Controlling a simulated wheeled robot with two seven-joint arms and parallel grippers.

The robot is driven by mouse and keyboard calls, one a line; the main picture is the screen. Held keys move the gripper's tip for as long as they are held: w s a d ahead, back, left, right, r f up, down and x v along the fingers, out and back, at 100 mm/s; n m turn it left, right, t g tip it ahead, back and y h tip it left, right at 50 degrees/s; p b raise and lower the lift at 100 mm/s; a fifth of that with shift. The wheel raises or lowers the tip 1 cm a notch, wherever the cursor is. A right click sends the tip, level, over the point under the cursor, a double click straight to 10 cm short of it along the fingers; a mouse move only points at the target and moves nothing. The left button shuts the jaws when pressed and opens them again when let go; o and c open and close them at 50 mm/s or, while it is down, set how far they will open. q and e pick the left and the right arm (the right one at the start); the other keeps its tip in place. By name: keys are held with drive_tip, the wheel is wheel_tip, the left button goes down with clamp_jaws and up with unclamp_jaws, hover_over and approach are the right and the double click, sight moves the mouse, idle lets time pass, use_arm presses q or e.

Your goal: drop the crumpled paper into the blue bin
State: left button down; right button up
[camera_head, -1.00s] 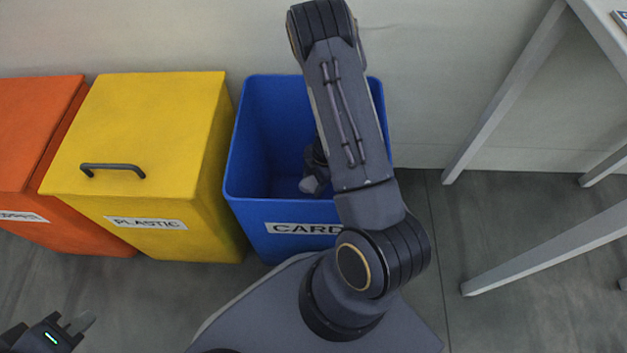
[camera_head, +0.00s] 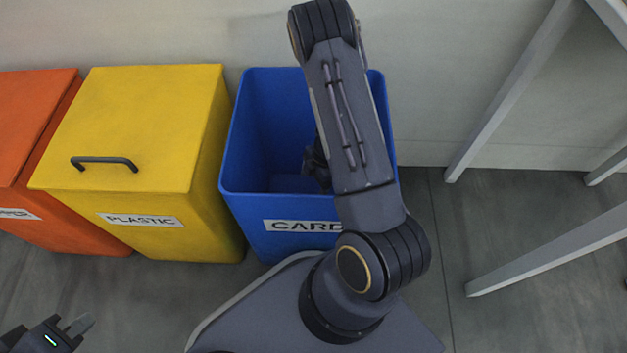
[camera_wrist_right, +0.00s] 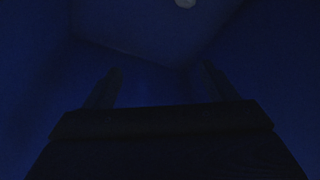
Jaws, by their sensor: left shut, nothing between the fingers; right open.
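The open blue bin (camera_head: 275,215), its label partly covered and reading "CARD", stands in the middle of the head view. My right arm reaches over it and hides its right side. My right gripper (camera_wrist_right: 160,85) is inside the bin, its fingers spread with nothing between them. Part of it shows as a dark shape in the head view (camera_head: 316,168). A small pale lump, apparently the crumpled paper (camera_wrist_right: 185,3), lies beyond the fingers at the top edge of the dark right wrist view, apart from them. My left gripper (camera_head: 75,328) is shut and empty at the lower left.
A yellow lidded bin (camera_head: 140,120) labelled "PLASTIC" stands left of the blue bin, with an orange bin (camera_head: 35,125) beyond it. A pale wall is behind. Grey table legs (camera_head: 515,90) stand at the right. Some grey floor between is clear.

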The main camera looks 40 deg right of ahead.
drive_tip(key=p+v, duration=0.5)
drive_tip(key=v, duration=0.2)
drive_tip(key=shift+r, duration=0.35)
drive_tip(key=shift+d, duration=0.15)
wheel_tip(320, 180, up, 30)
drive_tip(key=p, duration=3.5)
